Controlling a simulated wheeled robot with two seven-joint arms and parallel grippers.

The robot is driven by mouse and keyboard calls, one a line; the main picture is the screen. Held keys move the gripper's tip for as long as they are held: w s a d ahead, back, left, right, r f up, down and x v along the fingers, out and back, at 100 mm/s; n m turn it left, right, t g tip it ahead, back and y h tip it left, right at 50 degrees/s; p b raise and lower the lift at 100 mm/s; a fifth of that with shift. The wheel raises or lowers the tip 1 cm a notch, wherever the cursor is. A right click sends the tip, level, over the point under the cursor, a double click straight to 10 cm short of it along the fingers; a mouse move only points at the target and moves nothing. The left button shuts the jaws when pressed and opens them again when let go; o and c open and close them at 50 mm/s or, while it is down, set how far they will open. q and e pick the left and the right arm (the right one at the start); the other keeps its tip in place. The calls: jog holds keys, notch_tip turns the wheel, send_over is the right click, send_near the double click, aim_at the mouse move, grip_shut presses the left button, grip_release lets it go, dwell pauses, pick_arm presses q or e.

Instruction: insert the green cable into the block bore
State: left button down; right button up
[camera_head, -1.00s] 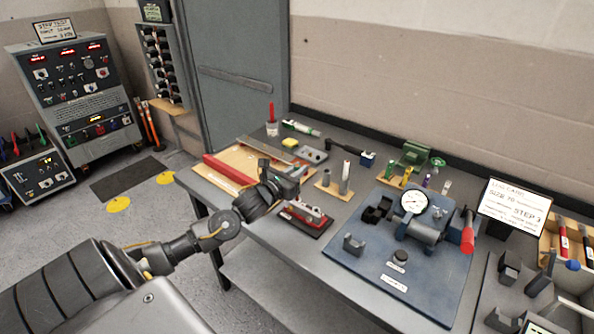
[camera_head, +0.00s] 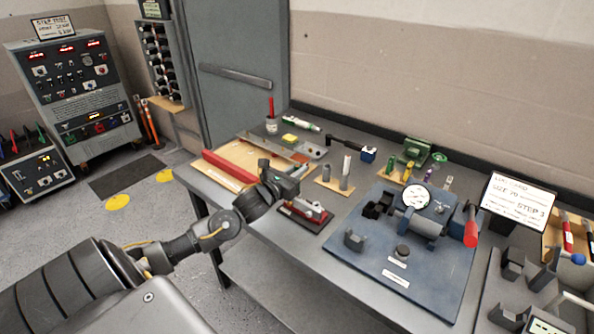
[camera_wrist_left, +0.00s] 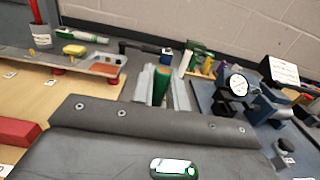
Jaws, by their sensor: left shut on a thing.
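My left gripper (camera_head: 291,178) is over the front left part of the bench, left of and above a small red clamp device (camera_head: 304,212). In the left wrist view its two grey fingers are shut on a green cylindrical piece (camera_wrist_left: 160,84), which looks like the green cable. Its lower end is hidden behind the gripper body. On a blue board stand dark blocks (camera_head: 377,206) beside a dial gauge (camera_head: 415,197). I cannot tell which block has the bore, and no bore shows clearly. My right gripper is not in view.
A wooden board with a red bar (camera_head: 228,166) lies at the bench's left end. Small grey posts (camera_head: 345,172) stand right of my left gripper. A green device (camera_head: 414,150) is at the back. A red-handled lever (camera_head: 470,226) and a sign (camera_head: 520,200) are on the right.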

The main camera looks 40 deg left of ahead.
pick_arm(q)
jog(key=shift+f, duration=0.15)
jog(key=c, duration=1.3)
grip_release()
jog(key=shift+r+p, duration=1.75)
jog(key=shift+r, duration=0.8)
